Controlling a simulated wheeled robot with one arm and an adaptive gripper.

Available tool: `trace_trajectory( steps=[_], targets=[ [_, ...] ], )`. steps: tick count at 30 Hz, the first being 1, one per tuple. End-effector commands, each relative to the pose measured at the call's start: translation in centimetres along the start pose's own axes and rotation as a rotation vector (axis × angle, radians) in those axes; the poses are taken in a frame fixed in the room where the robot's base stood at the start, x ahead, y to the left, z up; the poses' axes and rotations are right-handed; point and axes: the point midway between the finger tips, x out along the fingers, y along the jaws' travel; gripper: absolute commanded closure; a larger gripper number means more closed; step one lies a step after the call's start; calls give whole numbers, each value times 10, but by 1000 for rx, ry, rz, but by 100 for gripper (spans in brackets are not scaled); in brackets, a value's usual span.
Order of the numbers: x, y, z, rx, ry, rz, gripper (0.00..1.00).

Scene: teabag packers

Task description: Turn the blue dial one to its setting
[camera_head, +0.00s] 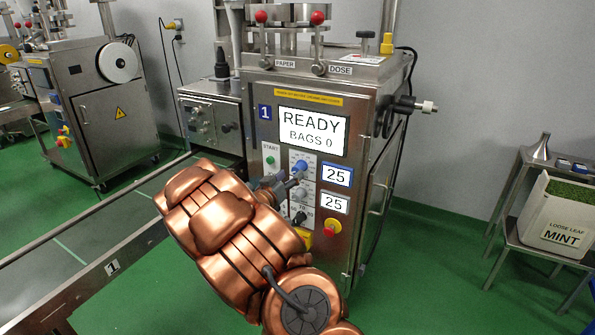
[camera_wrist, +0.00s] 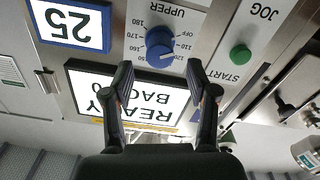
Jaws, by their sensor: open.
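The blue dial (camera_head: 299,166) is on the front panel of the machine marked 1, left of the upper display (camera_head: 337,175) reading 25. In the wrist view, which is upside down, the blue dial (camera_wrist: 160,47) sits under the label UPPER, ringed by a scale from OFF up to 180. I cannot surely read where its pointer stands. My gripper (camera_head: 284,183) is in front of the panel. In the wrist view my gripper (camera_wrist: 160,68) is open and empty, its fingertips apart on either side of the dial's line and seemingly short of it.
A green START button (camera_wrist: 240,55) is beside the dial. A READY, BAGS 0 screen (camera_head: 313,130) is above it. A grey dial (camera_head: 300,193), a second 25 display (camera_head: 334,203) and a red-and-yellow stop button (camera_head: 331,227) are below. A conveyor (camera_head: 100,235) runs along the left.

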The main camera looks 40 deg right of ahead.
Motion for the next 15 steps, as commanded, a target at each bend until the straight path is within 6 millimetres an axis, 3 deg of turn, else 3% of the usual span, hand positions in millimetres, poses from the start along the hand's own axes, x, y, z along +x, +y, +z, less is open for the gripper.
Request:
trace_trajectory(
  steps=[6,15],
  targets=[
    [26,1,1,1,1,3,42],
    [50,0,0,4,0,0,42]
  ],
)
